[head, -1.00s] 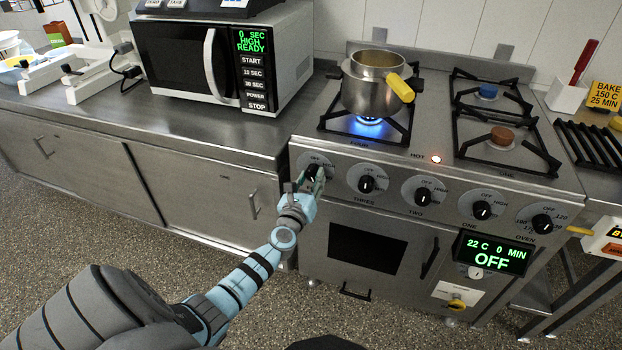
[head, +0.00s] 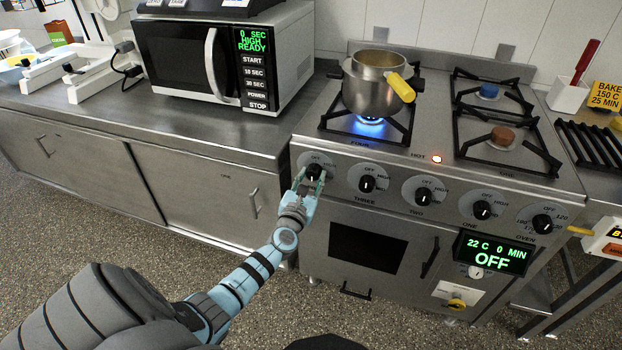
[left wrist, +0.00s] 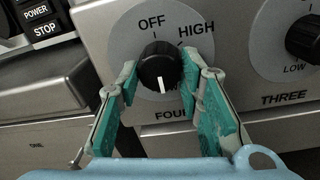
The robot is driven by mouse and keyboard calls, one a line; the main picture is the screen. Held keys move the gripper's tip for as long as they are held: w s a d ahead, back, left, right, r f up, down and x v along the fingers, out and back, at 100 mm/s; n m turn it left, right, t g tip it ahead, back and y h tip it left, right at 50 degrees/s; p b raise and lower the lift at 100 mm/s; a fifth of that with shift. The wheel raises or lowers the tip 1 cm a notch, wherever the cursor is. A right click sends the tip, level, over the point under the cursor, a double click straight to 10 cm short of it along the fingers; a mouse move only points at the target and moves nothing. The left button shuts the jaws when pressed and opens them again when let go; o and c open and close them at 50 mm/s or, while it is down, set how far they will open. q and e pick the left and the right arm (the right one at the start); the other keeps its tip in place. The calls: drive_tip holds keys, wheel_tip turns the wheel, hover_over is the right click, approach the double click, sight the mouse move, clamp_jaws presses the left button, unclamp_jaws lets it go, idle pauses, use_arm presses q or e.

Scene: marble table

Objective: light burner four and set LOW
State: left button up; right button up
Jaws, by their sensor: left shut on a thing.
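The burner four knob (head: 313,171) is black on a grey dial at the stove's left front. In the left wrist view the knob (left wrist: 160,67) has its white mark pointing down, over a label mostly hidden. My left gripper (head: 312,180) has its green-padded fingers on either side of the knob, shut on it. In the left wrist view the gripper (left wrist: 161,85) shows OFF and HIGH above it. A blue flame (head: 369,125) burns on burner four, under a metal pot (head: 373,95) with a yellow handle. My right gripper is out of view.
Knobs three (head: 367,183) and two (head: 424,194) sit close to the right. The oven display (head: 493,255) reads OFF. A microwave (head: 222,55) stands on the counter at left.

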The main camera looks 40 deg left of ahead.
use_arm(q)
drive_tip(key=shift+f, duration=0.1)
drive_tip(key=o, duration=1.2)
drive_tip(key=shift+c, duration=0.2)
drive_tip(key=v, duration=1.2)
